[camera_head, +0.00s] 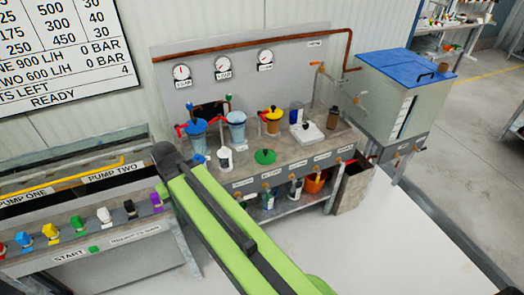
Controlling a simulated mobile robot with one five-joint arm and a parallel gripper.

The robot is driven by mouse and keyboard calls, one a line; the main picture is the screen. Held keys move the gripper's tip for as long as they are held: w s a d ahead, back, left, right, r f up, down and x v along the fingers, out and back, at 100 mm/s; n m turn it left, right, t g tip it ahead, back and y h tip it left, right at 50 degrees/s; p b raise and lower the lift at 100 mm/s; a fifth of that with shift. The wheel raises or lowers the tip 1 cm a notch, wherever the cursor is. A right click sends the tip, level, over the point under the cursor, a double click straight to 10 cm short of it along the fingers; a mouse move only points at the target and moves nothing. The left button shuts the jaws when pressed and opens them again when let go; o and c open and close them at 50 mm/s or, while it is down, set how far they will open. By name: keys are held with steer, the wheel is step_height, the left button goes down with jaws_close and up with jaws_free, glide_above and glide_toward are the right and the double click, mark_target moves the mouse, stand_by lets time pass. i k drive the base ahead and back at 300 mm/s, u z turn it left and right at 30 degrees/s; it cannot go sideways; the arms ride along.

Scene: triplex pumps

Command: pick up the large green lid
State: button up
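A green lid (265,156), round with a small knob on top, lies on the front part of the workbench (240,174) in the middle of the view. Nothing covers it. My green and dark grey arm reaches from the bottom edge up to the left, passing left of the lid. Its dark joint is near the bench's left end. My gripper does not show, so its opening and anything in it are hidden.
Behind the lid stand blue cups (236,126), a yellow-topped container (273,121) and a white scale-like box (307,133). A blue-lidded tank (405,85) is at right. Pump panels (90,250) are at left.

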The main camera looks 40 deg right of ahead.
mark_target(264, 156)
steer(key=i, duration=1.1)
steer(key=u, duration=0.05)
